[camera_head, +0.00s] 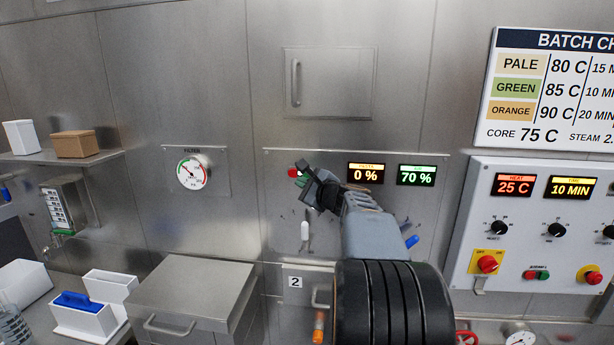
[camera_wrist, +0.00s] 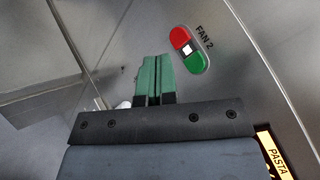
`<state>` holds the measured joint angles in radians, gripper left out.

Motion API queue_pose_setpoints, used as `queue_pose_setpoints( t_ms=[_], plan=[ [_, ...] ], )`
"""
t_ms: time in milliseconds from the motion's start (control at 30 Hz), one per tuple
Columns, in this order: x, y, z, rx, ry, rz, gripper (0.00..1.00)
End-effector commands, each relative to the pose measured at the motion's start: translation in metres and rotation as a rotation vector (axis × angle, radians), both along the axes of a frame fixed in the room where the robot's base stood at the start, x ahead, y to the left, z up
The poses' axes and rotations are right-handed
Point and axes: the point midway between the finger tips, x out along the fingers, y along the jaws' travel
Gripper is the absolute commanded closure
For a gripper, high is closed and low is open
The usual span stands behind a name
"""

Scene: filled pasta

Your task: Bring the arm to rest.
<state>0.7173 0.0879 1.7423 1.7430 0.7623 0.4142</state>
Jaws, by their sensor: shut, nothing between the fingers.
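My gripper (camera_head: 305,178) is raised in front of the steel wall panel (camera_head: 280,225) in the head view, at the end of my grey arm. In the wrist view its green fingers (camera_wrist: 153,80) are together with nothing between them. A red and green FAN 2 button pair (camera_wrist: 189,50) is on the panel just beyond the fingertips, to their upper right. In the head view, the red part of the button (camera_head: 294,173) shows just left of the gripper. I cannot tell whether the fingers touch the panel.
Right of my gripper are the 0 % display (camera_head: 366,173) and the 70 % display (camera_head: 416,175). A white-handled lever (camera_head: 305,231) and a blue handle (camera_head: 412,241) stick out below. A control box (camera_head: 530,235) is at right. A steel lidded box (camera_head: 185,290) stands lower left.

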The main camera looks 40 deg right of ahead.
Motion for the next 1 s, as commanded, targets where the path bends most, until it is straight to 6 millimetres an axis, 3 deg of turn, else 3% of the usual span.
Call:
queue_pose_setpoints(
  t_ms=[367,467,533,667,800,1000],
  plan=[
    [0.000,0.001,-0.001,-0.036,0.003,0.009,1.00],
    [-0.003,0.007,-0.023,-0.139,0.079,0.054,1.00],
    [-0.011,0.016,-0.053,-0.246,0.179,0.115,1.00],
    [-0.043,0.065,-0.108,-0.531,0.387,0.337,1.00],
    [-0.095,0.132,-0.158,-0.895,0.569,0.675,1.00],
    [-0.179,0.193,-0.200,-1.414,0.698,1.131,1.00]
  ],
)
